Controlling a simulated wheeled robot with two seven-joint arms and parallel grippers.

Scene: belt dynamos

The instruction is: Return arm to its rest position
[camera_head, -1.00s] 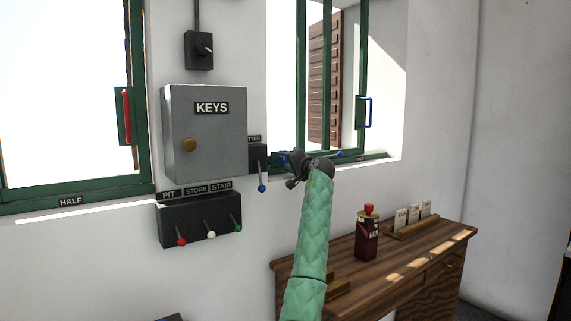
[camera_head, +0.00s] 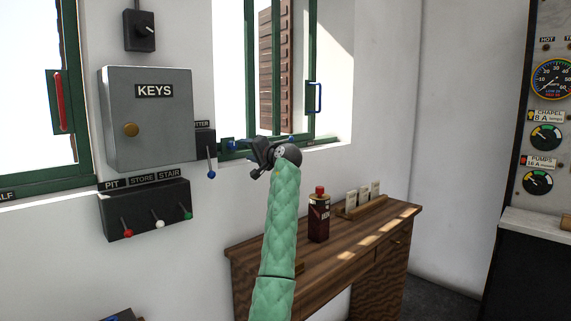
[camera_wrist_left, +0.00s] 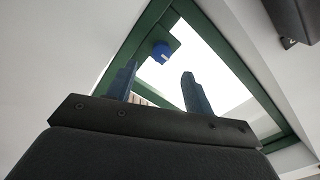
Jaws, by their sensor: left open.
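My left arm, in a green quilted sleeve, rises from the bottom middle of the head view. My left gripper (camera_head: 250,152) is at its end, in front of the window sill and right of the shutter lever (camera_head: 211,173) with a blue knob. In the left wrist view the two blue fingers (camera_wrist_left: 158,90) stand apart with nothing between them. Beyond them is the green window frame (camera_wrist_left: 230,55) with a blue handle (camera_wrist_left: 162,52). The gripper appears clear of the wall. My right gripper is not in view.
A grey KEYS box (camera_head: 150,120) and a black lever panel (camera_head: 147,208) are on the wall at left. A wooden desk (camera_head: 330,240) at right bears a dark bottle (camera_head: 319,218) and a card rack (camera_head: 362,203). A gauge panel (camera_head: 545,110) stands at far right.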

